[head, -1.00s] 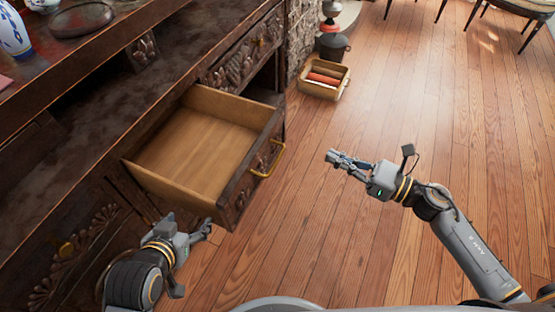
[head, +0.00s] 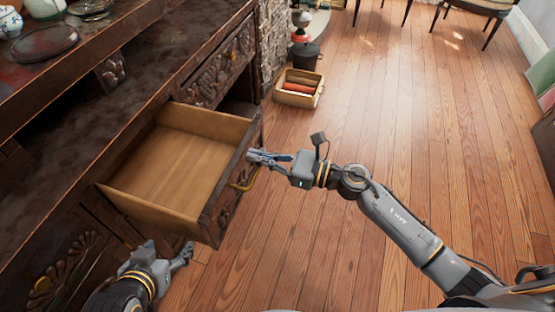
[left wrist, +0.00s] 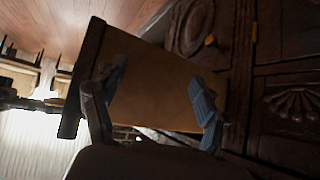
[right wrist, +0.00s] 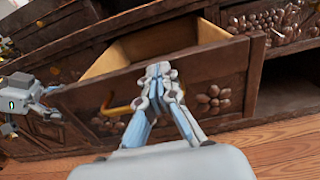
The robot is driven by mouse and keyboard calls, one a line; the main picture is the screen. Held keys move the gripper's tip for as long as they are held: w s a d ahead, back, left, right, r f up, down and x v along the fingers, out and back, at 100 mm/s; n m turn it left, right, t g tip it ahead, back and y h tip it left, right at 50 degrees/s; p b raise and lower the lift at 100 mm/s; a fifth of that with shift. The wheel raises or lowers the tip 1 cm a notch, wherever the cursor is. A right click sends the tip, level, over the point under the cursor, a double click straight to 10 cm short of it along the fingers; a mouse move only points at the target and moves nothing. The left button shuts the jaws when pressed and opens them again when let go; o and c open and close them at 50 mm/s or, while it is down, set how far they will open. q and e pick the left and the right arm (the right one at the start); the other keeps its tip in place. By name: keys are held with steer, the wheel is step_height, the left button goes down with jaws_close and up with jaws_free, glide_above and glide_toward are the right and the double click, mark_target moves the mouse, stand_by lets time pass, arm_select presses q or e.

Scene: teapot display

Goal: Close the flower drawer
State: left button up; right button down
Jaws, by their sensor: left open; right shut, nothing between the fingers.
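The flower drawer (head: 170,165) is pulled out of the dark wooden cabinet, and its inside is empty. Its dark front carries carved flowers (right wrist: 214,100) and a brass handle (head: 243,178). My right gripper (head: 252,156) is shut and empty, close to the drawer front just above the handle in the head view. In the right wrist view its fingertips (right wrist: 158,70) overlap the drawer front; I cannot tell whether they touch. My left gripper (head: 186,252) is open below the drawer's near corner. In the left wrist view its fingers (left wrist: 155,95) stand apart before the drawer's pale side (left wrist: 150,90).
The cabinet (head: 60,150) fills the left side, with plates and pottery on top. A carved closed drawer (head: 222,65) sits beyond the open one. A wooden box (head: 298,88) with red rolls stands on the floor farther back.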

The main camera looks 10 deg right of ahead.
steer(key=shift+w+a, duration=0.2)
steer(key=shift+a, duration=0.15)
